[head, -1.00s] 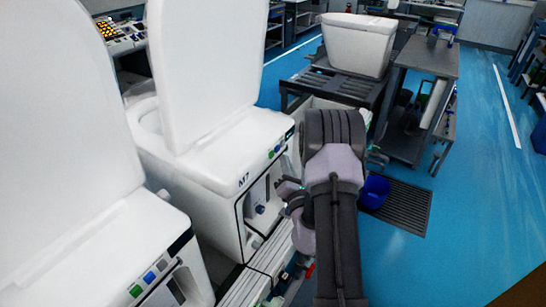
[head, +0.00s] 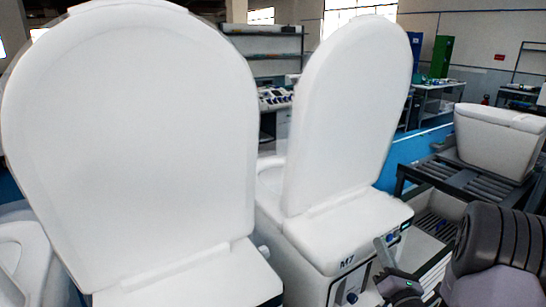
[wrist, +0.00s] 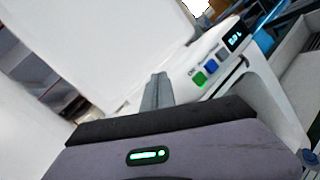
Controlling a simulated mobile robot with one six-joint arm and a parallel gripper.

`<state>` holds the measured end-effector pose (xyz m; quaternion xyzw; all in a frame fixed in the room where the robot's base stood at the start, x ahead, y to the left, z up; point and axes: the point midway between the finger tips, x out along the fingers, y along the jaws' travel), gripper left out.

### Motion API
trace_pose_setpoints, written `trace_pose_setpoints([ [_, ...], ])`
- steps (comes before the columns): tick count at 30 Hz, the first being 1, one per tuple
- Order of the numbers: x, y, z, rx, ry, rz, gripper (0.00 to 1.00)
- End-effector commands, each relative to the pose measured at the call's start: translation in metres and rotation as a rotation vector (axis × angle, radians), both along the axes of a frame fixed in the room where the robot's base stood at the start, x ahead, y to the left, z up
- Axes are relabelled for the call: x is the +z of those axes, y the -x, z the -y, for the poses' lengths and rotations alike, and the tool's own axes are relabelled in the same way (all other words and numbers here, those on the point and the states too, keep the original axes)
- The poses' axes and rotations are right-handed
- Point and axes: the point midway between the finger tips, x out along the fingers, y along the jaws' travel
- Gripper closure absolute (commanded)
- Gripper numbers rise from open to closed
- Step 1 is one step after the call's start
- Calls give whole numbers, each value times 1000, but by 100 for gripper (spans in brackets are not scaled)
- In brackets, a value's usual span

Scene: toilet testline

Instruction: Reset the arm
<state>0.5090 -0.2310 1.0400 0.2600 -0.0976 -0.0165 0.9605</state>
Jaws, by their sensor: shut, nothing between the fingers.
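My gripper (head: 381,246) shows at the lower right of the head view, in front of the M7 toilet (head: 335,240). In the wrist view its grey fingers (wrist: 158,82) stand together, shut and with nothing between them. Behind them is a white toilet's control panel (wrist: 212,72) with green, blue and grey buttons and a small lit display. My dark and purple-grey arm (head: 500,250) fills the lower right corner of the head view. Most of the arm is outside the picture.
A nearer toilet with a raised lid (head: 130,150) fills the left. The M7 toilet's lid (head: 350,110) is also up. A white tank (head: 495,140) sits on a dark slatted stand (head: 455,185) at right. Blue floor shows between the toilets and the back benches.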

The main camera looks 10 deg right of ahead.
Motion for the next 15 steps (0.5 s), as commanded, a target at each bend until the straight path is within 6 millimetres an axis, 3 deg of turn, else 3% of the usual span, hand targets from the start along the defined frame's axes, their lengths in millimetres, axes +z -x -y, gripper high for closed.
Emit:
trace_pose_setpoints([
  [1,27,-9,-42,134,70,12,100],
  [2,42,-11,-72,228,121,15,100],
  [3,59,-10,-113,352,195,19,100],
  [5,79,2,-173,539,324,23,100],
  [6,90,17,-213,666,424,28,100],
  [8,99,49,-268,857,603,36,100],
  [9,100,77,-301,986,746,44,100],
  [11,94,128,-341,1181,1013,60,100],
  [12,85,167,-356,1304,1245,78,100],
  [14,67,216,-356,1441,1634,108,100],
  [15,59,236,-344,1484,1884,128,100],
])
